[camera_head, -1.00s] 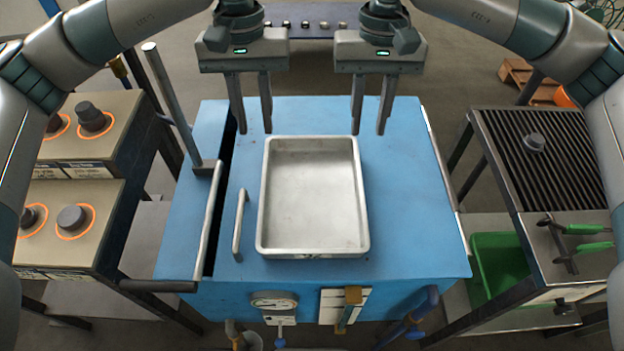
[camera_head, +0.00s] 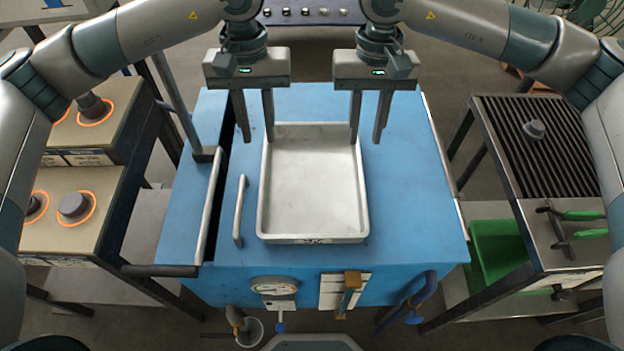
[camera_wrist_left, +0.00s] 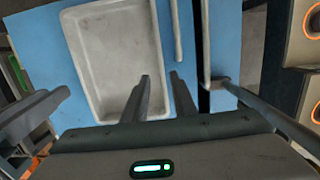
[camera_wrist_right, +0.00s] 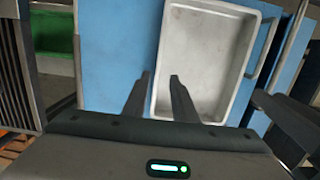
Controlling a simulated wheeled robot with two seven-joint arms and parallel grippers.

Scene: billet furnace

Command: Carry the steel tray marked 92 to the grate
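The steel tray (camera_head: 312,190) lies flat on the blue furnace top (camera_head: 410,200); the dark mark on its front wall is too blurred to read. It is empty. My left gripper (camera_head: 256,141) is open at its far left, and in the left wrist view its fingers lie either side of the tray's side wall. My right gripper (camera_head: 367,141) is open at the far right, its fingers likewise either side of that wall in the right wrist view. I cannot tell how far the fingertips are above the rim. The dark slatted grate (camera_head: 555,165) stands at the right.
Burner units (camera_head: 85,170) with orange rings are at left.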

